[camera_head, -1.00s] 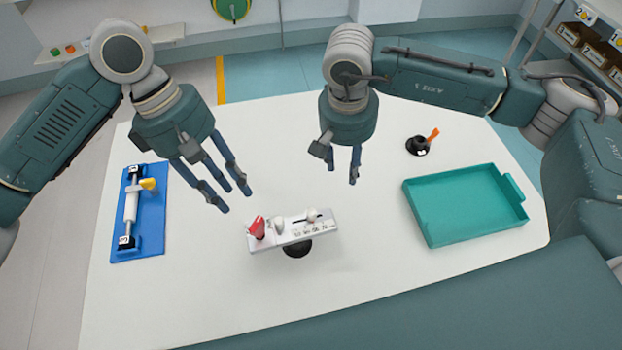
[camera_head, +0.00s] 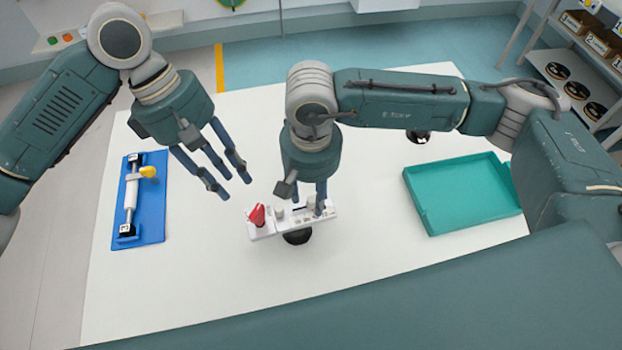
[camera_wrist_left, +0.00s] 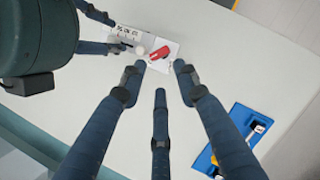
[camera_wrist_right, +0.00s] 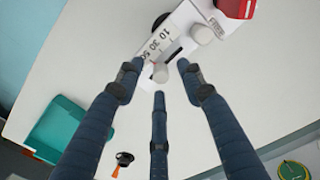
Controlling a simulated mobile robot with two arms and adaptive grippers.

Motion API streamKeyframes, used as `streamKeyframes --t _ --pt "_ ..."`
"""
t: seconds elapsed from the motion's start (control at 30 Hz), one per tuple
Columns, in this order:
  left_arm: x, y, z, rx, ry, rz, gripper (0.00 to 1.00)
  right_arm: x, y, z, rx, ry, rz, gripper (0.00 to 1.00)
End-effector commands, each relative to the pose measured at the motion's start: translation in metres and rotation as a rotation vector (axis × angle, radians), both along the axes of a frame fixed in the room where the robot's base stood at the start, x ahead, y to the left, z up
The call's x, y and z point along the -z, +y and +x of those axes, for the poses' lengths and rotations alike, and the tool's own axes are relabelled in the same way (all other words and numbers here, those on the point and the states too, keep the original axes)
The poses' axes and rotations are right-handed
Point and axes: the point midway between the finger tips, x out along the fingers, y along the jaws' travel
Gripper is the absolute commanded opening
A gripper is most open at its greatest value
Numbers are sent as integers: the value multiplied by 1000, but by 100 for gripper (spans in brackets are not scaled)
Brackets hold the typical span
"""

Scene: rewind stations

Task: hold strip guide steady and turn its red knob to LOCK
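The strip guide (camera_head: 266,231) is a white bar with printed numbers on a round black base, near the middle of the table. Its red knob (camera_head: 257,215) stands at the left end; it also shows in the left wrist view (camera_wrist_left: 159,53). My right gripper (camera_head: 319,207) is low over the guide's right end, its open fingers around a small white post (camera_wrist_right: 160,72), with no clear contact. The right fingers hide part of the guide in the head view. My left gripper (camera_head: 232,186) is open and empty, above and behind the red knob. The LOCK mark is not readable.
A blue board (camera_head: 152,220) with a white roller and yellow knob lies at the left. A teal tray (camera_head: 462,197) sits at the right. A small black object with an orange lever (camera_wrist_right: 124,158) is behind my right arm. The table front is clear.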

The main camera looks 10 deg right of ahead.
Motion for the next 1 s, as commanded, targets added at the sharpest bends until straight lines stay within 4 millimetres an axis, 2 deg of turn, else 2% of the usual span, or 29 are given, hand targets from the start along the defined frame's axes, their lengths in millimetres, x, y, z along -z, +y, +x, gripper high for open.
streamKeyframes --t 0.2,0.5,0.7,0.83,0.9,0.93,1.0 --pt "0 0 0 0 0 0 31 17 0 0 0 0 0 38" --pt "0 0 0 0 0 0 31 19 0 0 0 0 0 38" --pt "0 0 0 0 0 0 31 19 0 0 0 0 0 0" --pt "0 0 0 0 0 0 31 19 0 0 0 -1 0 0" --pt "0 0 0 0 0 0 45 19 0 0 0 -1 0 0" --pt "0 0 0 0 0 0 48 19 0 0 0 -1 0 0" --pt "0 0 0 1 0 0 48 19 0 0 0 -1 0 0"
